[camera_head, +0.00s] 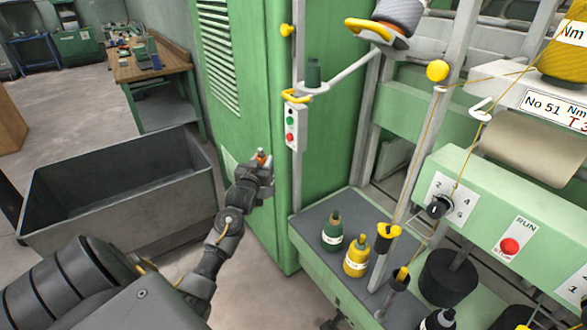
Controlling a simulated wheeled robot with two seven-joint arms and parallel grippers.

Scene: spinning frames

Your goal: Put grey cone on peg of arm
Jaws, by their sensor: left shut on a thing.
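A grey cone (403,12) of yarn sits at the top edge, partly cut off, above a yellow-rimmed holder (368,30). A pale arm (350,70) slants down to the left from near there to a yellow end, where a dark green piece (313,73) stands upright. My left gripper (262,163) is in front of the green cabinet, below and left of that arm. It is shut on a small orange-tipped thing (262,154), mostly hidden by the fingers. I cannot tell what this thing is. My right gripper is not in view.
The green cabinet (235,75) stands close behind my left gripper, with a button box (291,126) at its edge. A grey bin (115,187) is at left.

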